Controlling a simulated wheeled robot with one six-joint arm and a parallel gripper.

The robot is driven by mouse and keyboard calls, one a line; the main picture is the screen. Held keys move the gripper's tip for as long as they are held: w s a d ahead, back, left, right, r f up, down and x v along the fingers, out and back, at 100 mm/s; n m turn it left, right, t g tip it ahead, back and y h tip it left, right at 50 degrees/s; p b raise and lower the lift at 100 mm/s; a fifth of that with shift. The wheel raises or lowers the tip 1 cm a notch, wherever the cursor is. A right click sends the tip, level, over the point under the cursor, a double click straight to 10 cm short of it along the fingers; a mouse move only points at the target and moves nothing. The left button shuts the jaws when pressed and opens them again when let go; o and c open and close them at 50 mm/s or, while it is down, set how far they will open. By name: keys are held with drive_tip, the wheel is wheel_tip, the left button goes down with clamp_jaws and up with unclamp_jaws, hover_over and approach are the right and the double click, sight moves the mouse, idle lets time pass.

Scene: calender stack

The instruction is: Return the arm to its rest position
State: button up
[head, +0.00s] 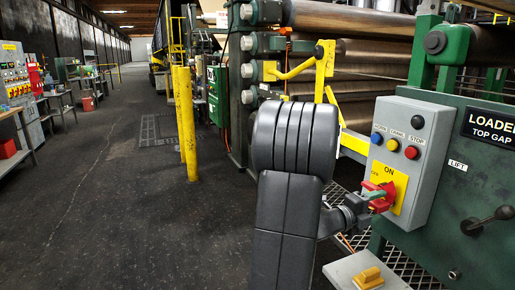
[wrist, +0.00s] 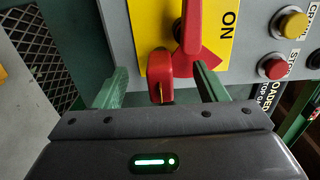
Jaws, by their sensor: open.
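My gripper (wrist: 158,88) is open, its two green fingers on either side of the red rotary switch handle (wrist: 188,38) in the wrist view. The fingers look apart from the handle, with room on both sides. The switch sits on a yellow plate (wrist: 222,42) marked ON, on a grey control box (head: 441,118). In the head view my gripper (head: 372,197) is close in front of the switch, and my dark arm reaches out to it from the lower middle. The gripper partly hides the switch there.
Blue, yellow and red buttons (head: 411,152) are on the box above the switch. A green machine panel (head: 470,215) with a black lever is at right. A yellow block (head: 368,277) lies on a grey ledge below. Yellow posts (head: 184,120) stand left; the aisle floor (head: 110,200) is clear.

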drive_tip(key=b+v, duration=0.1)
drive_tip(key=v, duration=0.5)
drive_tip(key=shift+d+r, duration=0.15)
drive_tip(key=shift+d, duration=0.05)
drive_tip(key=p+x, duration=0.1)
drive_tip(key=x, duration=0.5)
drive_tip(key=shift+w+d+p, duration=0.1)
drive_tip(key=shift+d+p, duration=0.15)
drive_tip(key=shift+p, duration=0.1)
drive_tip(key=p+v, duration=0.1)
drive_tip(key=v, duration=0.2)
drive_tip(key=shift+a, duration=0.2)
drive_tip(key=shift+a+r+p, duration=0.15)
drive_tip(key=shift+r+p, duration=0.05)
drive_tip(key=shift+p, duration=0.3)
drive_tip(key=p+v, duration=0.1)
drive_tip(key=v, duration=0.3)
drive_tip(key=shift+f, duration=0.3)
